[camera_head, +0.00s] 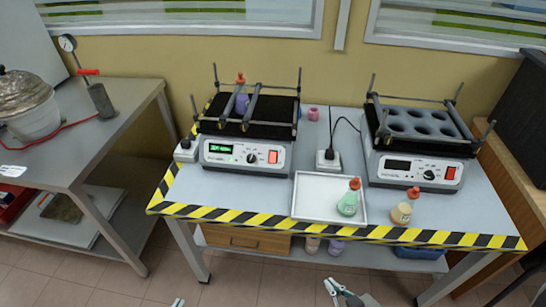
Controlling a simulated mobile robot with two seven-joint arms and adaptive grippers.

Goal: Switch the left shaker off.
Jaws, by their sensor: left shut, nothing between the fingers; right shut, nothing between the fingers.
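The left shaker (226,163) stands on the table with its display (220,148) lit green. Its red switch (273,157) is at the right end of its front panel, beside a black knob (251,158). A purple flask with a red cap (241,103) sits between the bars on its black platform. My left gripper (178,302) shows only as a tip at the bottom edge, shut and empty. My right gripper (338,288) is at the bottom, right of centre, shut and empty. Both are in front of the table, well away from the shaker.
The right shaker (378,172) has a dark display and a holed grey rack. A white tray (310,214) holds a green flask (348,203); an amber flask (401,212) stands beside it. Striped tape (230,215) marks the table edge. The tabletop before the left shaker is clear.

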